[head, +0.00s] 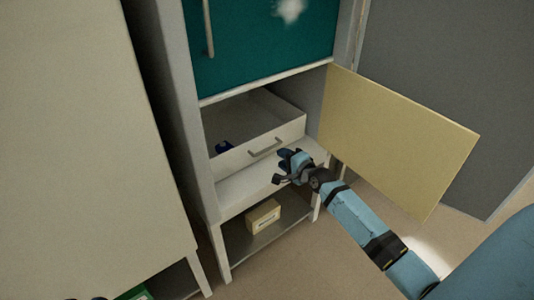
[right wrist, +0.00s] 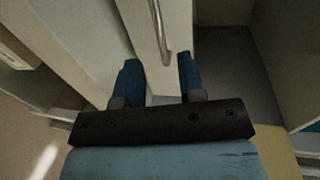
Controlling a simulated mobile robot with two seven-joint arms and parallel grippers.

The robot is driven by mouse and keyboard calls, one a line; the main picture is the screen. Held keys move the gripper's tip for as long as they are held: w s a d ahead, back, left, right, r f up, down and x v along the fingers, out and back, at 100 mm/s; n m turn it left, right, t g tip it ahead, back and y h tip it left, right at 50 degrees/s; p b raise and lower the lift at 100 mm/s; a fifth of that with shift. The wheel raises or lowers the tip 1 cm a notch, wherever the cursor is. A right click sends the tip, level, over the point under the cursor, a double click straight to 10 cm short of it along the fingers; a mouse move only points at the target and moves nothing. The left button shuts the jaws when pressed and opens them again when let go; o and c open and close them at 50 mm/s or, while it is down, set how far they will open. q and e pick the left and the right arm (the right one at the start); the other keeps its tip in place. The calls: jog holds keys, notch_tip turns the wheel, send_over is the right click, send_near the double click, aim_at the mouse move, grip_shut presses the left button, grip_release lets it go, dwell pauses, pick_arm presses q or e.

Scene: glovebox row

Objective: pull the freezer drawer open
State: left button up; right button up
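The white freezer drawer (head: 235,160) sits in the middle bay of the cabinet. Its inside shows from above, with a small dark blue thing (head: 223,147) in it. A grey bar handle (head: 265,147) runs along the drawer front. My right gripper (head: 284,164) is just in front of the drawer, below and right of the handle. In the right wrist view its two blue fingers (right wrist: 159,72) are spread apart, and the handle (right wrist: 158,28) lies ahead, its near end about level with the fingertips. I see no grip on it.
A cream door (head: 400,140) stands open to the right of the bay, beyond my right arm. A closed teal door (head: 260,45) is above. A small labelled box (head: 263,215) stands on the lower shelf. A large pale cabinet (head: 80,130) stands at left.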

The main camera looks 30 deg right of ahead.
aim_at(268, 150)
jog(key=b+x, duration=0.3)
jog(key=x, duration=0.6)
pick_arm(q)
jog(key=f+g, duration=0.1)
jog(key=f, duration=0.1)
jog(key=f+g, duration=0.1)
jog(key=f, duration=0.2)
jog(key=shift+d+f+m, duration=0.2)
jog(key=shift+m, duration=0.1)
pick_arm(e)
grip_shut()
